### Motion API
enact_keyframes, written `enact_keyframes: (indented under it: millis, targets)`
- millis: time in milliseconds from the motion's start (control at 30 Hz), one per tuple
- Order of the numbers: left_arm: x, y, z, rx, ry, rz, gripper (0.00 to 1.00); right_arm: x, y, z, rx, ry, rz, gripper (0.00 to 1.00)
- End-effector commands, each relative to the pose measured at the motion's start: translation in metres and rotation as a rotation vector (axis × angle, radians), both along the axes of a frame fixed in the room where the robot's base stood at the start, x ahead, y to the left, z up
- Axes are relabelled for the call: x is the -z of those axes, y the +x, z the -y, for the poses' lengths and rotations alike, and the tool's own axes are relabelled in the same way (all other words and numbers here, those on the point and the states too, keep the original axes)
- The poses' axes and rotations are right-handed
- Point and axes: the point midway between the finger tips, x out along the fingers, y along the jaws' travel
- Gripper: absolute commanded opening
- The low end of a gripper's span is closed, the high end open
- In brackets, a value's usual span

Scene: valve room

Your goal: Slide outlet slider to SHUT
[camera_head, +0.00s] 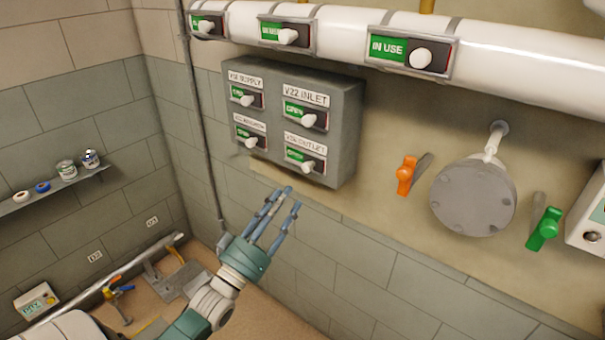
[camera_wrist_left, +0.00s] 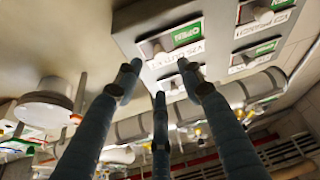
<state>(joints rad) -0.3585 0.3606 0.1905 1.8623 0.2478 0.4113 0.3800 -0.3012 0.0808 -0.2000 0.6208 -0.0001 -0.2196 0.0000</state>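The valve panel (camera_head: 347,125) is a grey box on the wall in the head view, holding several labelled sliders. The outlet slider (camera_head: 306,161) is at its lower right, under the OUTLET label (camera_head: 305,143). Its green field shows on the left and its white knob (camera_head: 308,167) sits toward the right. My left gripper (camera_head: 286,197) is below the panel, its fingers spread, empty and pointing up toward it, apart from the slider. In the left wrist view the fingers (camera_wrist_left: 160,82) are spread below the upside-down outlet slider (camera_wrist_left: 175,42), whose green field reads OPEN. My right gripper is not in view.
The inlet slider (camera_head: 306,116) sits directly above the outlet slider, with two more sliders to the left. A white pipe (camera_head: 510,60) with IN USE sliders runs above. An orange handle (camera_head: 406,176), a round grey flange (camera_head: 473,197) and a green handle (camera_head: 545,228) are to the right.

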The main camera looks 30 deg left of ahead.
Motion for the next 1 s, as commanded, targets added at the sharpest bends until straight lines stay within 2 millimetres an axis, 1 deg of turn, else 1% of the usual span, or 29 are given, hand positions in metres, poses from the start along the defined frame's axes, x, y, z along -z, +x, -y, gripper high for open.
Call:
enact_keyframes:
  millis: [33, 200, 400, 567, 833, 867, 900, 967, 1000]
  targets:
    - [-0.009, 0.01, 0.0, 0.0, 0.001, 0.003, 0.39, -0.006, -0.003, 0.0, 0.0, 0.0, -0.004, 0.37]
    - [-0.021, 0.042, 0.0, -0.001, 0.001, 0.002, 0.39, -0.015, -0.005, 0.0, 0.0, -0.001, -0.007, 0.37]
    - [-0.029, 0.068, 0.0, -0.001, 0.002, -0.001, 0.39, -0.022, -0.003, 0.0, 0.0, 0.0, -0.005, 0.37]
    - [-0.031, 0.077, 0.0, 0.0, 0.002, -0.003, 0.39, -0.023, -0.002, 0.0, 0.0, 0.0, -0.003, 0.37]
    - [-0.03, 0.078, 0.0, 0.0, 0.002, -0.004, 0.39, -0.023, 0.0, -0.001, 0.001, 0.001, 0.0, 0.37]
    - [-0.03, 0.078, 0.0, 0.0, 0.002, -0.004, 0.35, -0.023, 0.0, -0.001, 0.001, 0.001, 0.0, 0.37]
    - [-0.03, 0.078, 0.0, 0.0, 0.002, -0.004, 0.27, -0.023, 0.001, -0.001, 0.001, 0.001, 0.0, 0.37]
    - [-0.03, 0.078, 0.0, 0.0, 0.002, -0.004, 0.15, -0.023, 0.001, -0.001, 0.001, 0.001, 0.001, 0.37]
    - [-0.03, 0.078, 0.0, -0.001, 0.002, -0.004, 0.07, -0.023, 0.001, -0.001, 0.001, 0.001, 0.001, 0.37]
